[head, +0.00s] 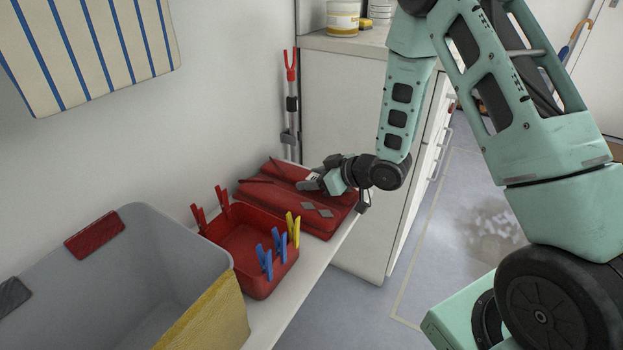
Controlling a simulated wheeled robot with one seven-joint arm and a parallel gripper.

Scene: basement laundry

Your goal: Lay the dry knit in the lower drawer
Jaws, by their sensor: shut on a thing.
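A folded red knit (325,214) with grey diamond shapes lies on the white bench, beyond a red peg basket. My gripper (309,183) is over the knit's top and shut on it; the exact pinch is small and partly hidden by the fingers. The knit still rests on the bench. A white cabinet (342,130) stands past the bench's end. Its drawer fronts (432,150) with bar handles show at a steep angle on the right side, so I cannot tell whether the lower drawer is open.
The red basket (262,284) has blue, yellow and red pegs on its rim. A grey tub (190,235) with a yellow cloth (212,318) over its edge stands nearer. A red-tipped reacher (291,100) leans in the corner. The floor (465,215) before the cabinet is clear, with a shiny patch.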

